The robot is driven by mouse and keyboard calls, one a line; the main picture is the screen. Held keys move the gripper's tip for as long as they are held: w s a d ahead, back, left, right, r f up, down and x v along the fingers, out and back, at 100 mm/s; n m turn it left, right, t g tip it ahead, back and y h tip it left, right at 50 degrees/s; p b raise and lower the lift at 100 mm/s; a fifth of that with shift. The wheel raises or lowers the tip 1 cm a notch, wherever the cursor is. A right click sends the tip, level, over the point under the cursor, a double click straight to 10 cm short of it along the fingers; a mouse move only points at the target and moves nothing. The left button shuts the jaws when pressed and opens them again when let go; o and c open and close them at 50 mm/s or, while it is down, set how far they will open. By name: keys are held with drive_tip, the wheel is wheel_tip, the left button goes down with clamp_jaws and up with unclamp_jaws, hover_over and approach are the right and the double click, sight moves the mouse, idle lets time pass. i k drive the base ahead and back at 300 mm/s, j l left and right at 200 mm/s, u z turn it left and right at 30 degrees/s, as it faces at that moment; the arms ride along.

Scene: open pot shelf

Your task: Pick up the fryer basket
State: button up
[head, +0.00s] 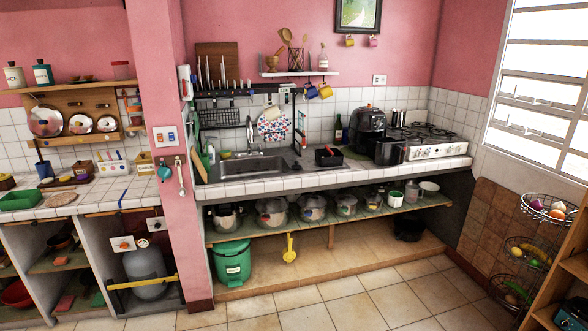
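A black air fryer (368,128) stands on the tiled counter, between the sink and the stove. A dark, box-shaped thing that looks like the fryer basket (390,152) sits at its lower right, near the counter's front edge. At this size I cannot tell whether it is apart from the fryer or partly in it, and no handle is clear. A smaller black open container with red in it (328,157) stands further left on the counter. My gripper is not in view.
The white stove (432,146) is right of the basket, and the sink (248,165) is left. Pots line the shelf (375,209) below the counter. A green bin (232,263) stands under it. A wire basket rack (536,207) is at far right. The tiled floor (360,300) in front is clear.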

sight(337, 160)
drive_tip(key=i+z, duration=0.25)
drive_tip(key=i, duration=1.6)
drive_tip(key=i+u, duration=0.15)
drive_tip(key=i, duration=0.4)
drive_tip(key=i+l+u, duration=0.15)
drive_tip(key=i, duration=0.35)
drive_tip(key=i+l+u, duration=0.1)
drive_tip(key=i, duration=0.4)
drive_tip(key=i+l+u, duration=0.15)
drive_tip(key=i, duration=0.4)
drive_tip(key=l, duration=0.1)
